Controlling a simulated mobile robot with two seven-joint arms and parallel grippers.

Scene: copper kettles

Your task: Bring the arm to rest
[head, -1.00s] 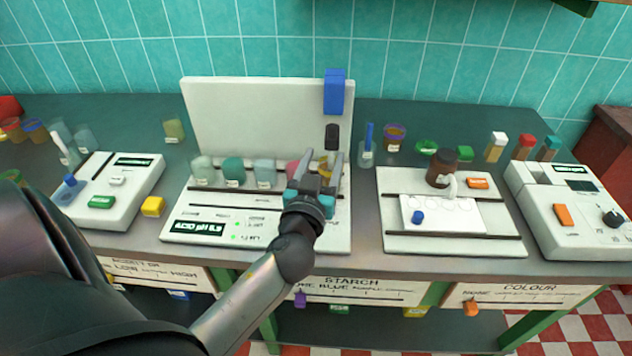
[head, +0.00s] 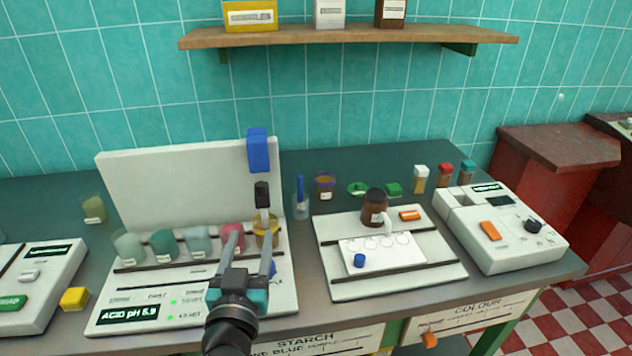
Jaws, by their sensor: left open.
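My left gripper (head: 250,258) is in the lower middle of the head view, with its two fingers apart and nothing between them. It is over the right part of the white acid pH meter (head: 190,158), whose display reads "ACID pH 5.9". The fingertips are close to the pink cup (head: 232,236) and the yellow cup (head: 267,230); I cannot tell whether they touch either. A black probe (head: 262,195) below a blue block (head: 257,150) reaches down to the yellow cup. My right gripper is not in view.
Right of my gripper is a white tray (head: 335,285) with a brown jar (head: 375,207) and a white spot plate (head: 385,262). Farther right is a colour meter (head: 545,255). A yellow cube (head: 75,298) sits at left. A wooden shelf (head: 350,35) is above.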

